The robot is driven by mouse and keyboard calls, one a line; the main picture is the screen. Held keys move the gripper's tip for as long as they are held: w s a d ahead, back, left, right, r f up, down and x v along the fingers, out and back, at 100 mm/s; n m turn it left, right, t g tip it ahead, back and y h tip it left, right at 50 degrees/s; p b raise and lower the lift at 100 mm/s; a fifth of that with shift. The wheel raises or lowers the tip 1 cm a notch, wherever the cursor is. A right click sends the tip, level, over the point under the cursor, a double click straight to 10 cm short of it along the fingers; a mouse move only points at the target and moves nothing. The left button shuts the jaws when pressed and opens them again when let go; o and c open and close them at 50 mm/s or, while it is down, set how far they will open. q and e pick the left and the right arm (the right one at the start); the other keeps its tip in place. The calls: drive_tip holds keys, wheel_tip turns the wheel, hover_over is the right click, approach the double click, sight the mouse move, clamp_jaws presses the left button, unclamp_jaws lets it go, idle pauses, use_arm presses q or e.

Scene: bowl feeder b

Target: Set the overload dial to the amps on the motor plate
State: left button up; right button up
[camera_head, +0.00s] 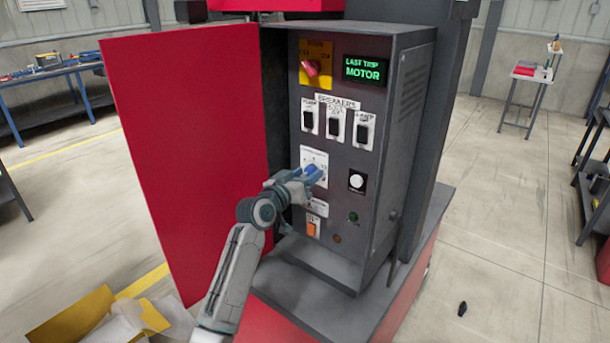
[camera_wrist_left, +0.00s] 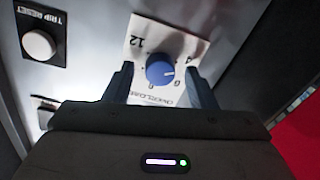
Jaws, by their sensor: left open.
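The blue overload dial (camera_head: 313,171) sits on a white scale plate in the middle of the dark control panel. In the left wrist view the dial (camera_wrist_left: 160,70) shows a short white mark toward the picture's right; a 12 is printed up and left of it, and the smaller numbers are hard to read. My left gripper (camera_wrist_left: 163,84) is open, with one finger on each side of the dial; I cannot tell whether they touch it. In the head view the gripper (camera_head: 311,180) partly covers the scale plate. I see no motor plate. My right gripper is out of view.
The open red door (camera_head: 185,150) stands left of the panel. Near the dial are the white trip reset button (camera_head: 357,181), an orange switch (camera_head: 312,228) and the breakers (camera_head: 335,126). The green display (camera_head: 366,71) reads LAST TRIP MOTOR. A red-yellow switch (camera_head: 312,68) sits above.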

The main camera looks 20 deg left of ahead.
use_arm(q)
drive_tip(key=shift+c, duration=0.2)
drive_tip(key=c, duration=0.9)
drive_tip(key=shift+f+m+b, duration=0.15)
drive_tip(key=shift+m+b, duration=0.15)
drive_tip(key=shift+b, duration=0.3)
drive_tip(key=shift+c, duration=0.2)
drive_tip(key=m+b, duration=0.7)
drive_tip(key=b, duration=0.2)
drive_tip(key=shift+f, duration=0.15)
drive_tip(key=shift+m+b, duration=0.5)
drive_tip(key=shift+m, duration=0.1)
drive_tip(key=shift+m+b, duration=0.3)
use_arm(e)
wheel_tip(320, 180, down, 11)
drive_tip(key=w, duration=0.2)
use_arm(q)
drive_tip(key=shift+r+m+b, duration=0.2)
drive_tip(key=shift+m+b, duration=0.75)
drive_tip(key=shift+m, duration=0.25)
drive_tip(key=shift+r+m+h, duration=0.1)
drive_tip(key=shift+m+h, duration=0.2)
drive_tip(key=shift+h, duration=0.1)
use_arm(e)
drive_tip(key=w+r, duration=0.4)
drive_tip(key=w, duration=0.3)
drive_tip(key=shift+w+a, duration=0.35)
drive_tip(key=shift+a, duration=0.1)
